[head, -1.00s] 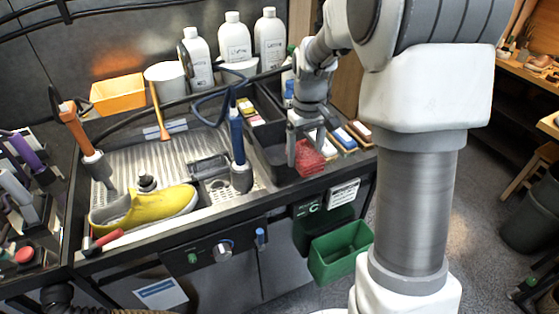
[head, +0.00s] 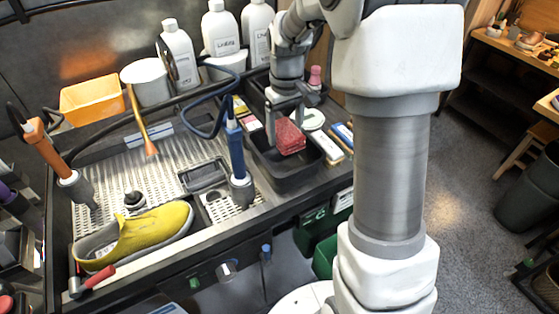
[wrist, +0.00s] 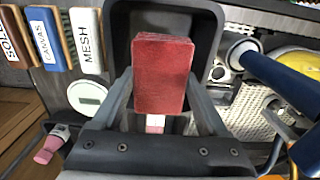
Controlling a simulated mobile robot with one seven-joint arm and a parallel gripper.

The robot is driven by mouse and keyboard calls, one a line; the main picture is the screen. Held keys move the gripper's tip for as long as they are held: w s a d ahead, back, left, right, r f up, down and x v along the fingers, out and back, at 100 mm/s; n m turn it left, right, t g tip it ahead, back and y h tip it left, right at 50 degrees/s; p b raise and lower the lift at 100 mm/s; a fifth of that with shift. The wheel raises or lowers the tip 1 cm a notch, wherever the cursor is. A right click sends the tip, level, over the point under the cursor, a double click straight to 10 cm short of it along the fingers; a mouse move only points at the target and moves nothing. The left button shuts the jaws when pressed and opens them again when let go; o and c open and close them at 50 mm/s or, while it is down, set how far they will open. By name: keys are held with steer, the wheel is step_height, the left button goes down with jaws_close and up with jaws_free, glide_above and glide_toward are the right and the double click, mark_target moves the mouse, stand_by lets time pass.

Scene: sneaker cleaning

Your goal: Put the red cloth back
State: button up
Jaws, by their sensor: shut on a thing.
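The red cloth (head: 290,136) is a folded, block-like bundle held between the fingers of my gripper (head: 285,120). In the wrist view the cloth (wrist: 162,75) sits between the two fingers of my gripper (wrist: 160,95), which are shut on its sides. Below it is a black open bin (head: 284,180), whose dark rim (wrist: 120,45) also shows around the cloth in the wrist view. The cloth is over this bin; I cannot tell whether it touches the bin's floor.
A yellow shoe (head: 140,235) lies on the perforated tray (head: 165,180). White bottles (head: 220,30) stand behind.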

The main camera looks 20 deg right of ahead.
mark_target(284, 168)
step_height(284, 168, down, 10)
steer(key=shift+b, duration=0.35)
steer(key=shift+f, duration=0.2)
steer(key=o, duration=1.1)
steer(key=shift+r, duration=0.1)
steer(key=shift+r, duration=0.1)
step_height(284, 168, up, 12)
steer(key=shift+f+p, duration=0.1)
steer(key=shift+p, duration=0.4)
steer(key=s+a+r+m+t, duration=0.1)
steer(key=s+a+r+t, duration=0.1)
steer(key=s+r, duration=0.7)
steer(key=s+r+t, duration=0.1)
steer(key=s, duration=0.3)
steer(key=s+a+r+m+t, duration=0.1)
steer(key=s, duration=0.3)
steer(key=s+r+t, duration=0.1)
steer(key=s, duration=0.4)
steer(key=shift+a+m+t, duration=0.2)
steer(key=shift+m+t, duration=0.1)
